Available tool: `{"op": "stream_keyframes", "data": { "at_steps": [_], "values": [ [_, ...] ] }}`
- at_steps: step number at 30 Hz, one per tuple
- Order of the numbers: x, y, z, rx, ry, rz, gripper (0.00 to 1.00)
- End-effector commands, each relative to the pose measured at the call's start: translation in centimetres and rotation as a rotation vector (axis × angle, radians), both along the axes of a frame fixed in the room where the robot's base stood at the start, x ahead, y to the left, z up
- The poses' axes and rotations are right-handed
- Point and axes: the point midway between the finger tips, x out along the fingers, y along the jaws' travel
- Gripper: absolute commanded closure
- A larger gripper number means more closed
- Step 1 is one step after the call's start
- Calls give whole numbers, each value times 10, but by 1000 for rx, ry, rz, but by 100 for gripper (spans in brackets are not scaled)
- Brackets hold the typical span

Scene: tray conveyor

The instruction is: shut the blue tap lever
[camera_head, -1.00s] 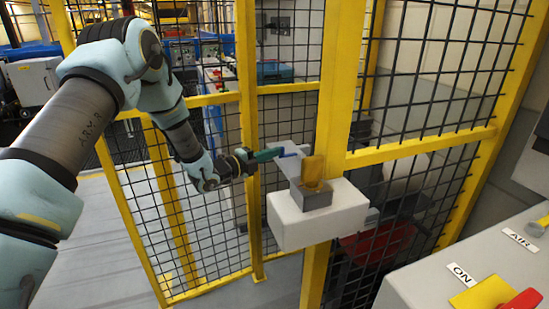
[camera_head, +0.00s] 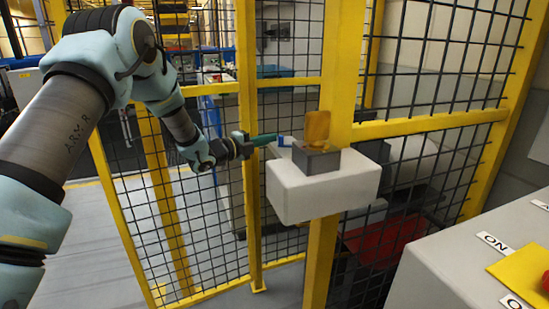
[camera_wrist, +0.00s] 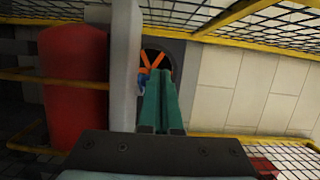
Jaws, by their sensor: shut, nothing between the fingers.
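A small blue piece (camera_head: 284,141), which looks like the tap lever, shows above the left edge of a white box (camera_head: 325,195) on the yellow post. My gripper (camera_head: 276,138) has its green fingers shut and empty, pointing right, with the tips at or very near the blue piece. In the wrist view the blue piece (camera_wrist: 141,82) is just left of my fingertips (camera_wrist: 159,74). I cannot tell whether they touch. Most of the lever is hidden, and its angle is unclear.
A grey block (camera_head: 318,160) with a yellow flap (camera_head: 317,128) sits on the white box. Yellow-framed mesh fencing (camera_head: 258,200) stands around it. A control panel (camera_head: 470,265) is at the lower right. The wrist view shows a red cylinder (camera_wrist: 75,85) and an orange cross (camera_wrist: 153,62).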

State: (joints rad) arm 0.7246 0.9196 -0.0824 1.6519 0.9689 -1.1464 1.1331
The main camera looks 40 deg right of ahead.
Motion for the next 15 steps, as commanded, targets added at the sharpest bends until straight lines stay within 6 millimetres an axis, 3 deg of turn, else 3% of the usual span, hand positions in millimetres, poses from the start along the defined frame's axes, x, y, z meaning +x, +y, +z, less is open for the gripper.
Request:
{"op": "stream_keyframes", "data": {
  "at_steps": [15],
  "values": [
    [11, -11, 0, 0, 0, 0, 100]
  ]
}}
